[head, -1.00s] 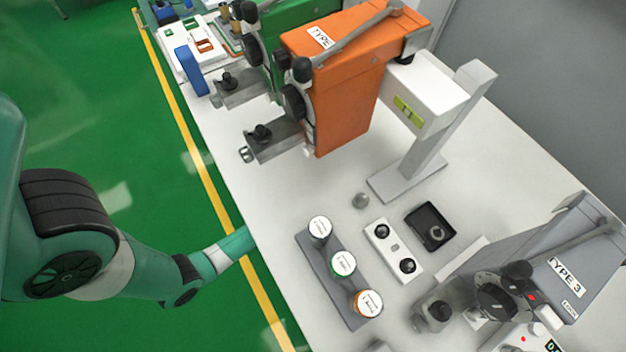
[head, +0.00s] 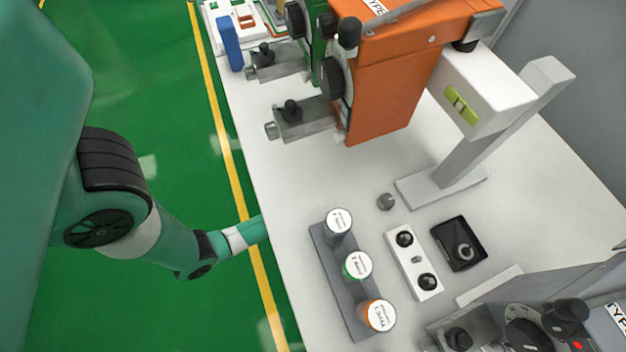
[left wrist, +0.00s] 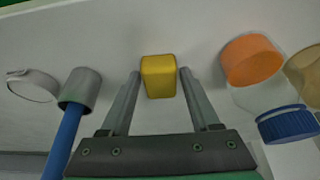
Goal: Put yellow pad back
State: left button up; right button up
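The yellow pad (left wrist: 158,77) is a small block in the left wrist view, against a pale grey surface. My left gripper (left wrist: 160,73) has its fingers apart, with the pad between or just beyond the fingertips. A narrow gap seems to show on each side, and contact is not clear. In the head view, my left arm reaches the white table's left edge, where its end is hidden, and the yellow pad is not visible. My right gripper is in neither view.
Near the pad are a grey cylinder with a blue rod (left wrist: 68,130), an orange cap (left wrist: 251,60) and a blue cap (left wrist: 287,124). The white table (head: 290,185) bears an orange unit (head: 390,85), a grey stand (head: 480,145) and a rack with three labelled round tops (head: 345,290).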

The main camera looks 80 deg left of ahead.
pick_arm(q)
jog(key=shift+o, duration=0.8)
jog(key=shift+r+p, duration=0.35)
jog(key=p+v, duration=0.4)
jog(key=v, duration=0.2)
jog(key=shift+r, duration=0.2)
jog(key=shift+s+d+r+p, duration=0.1)
jog(key=shift+s+r+p, duration=0.1)
jog(key=shift+r+p, duration=0.2)
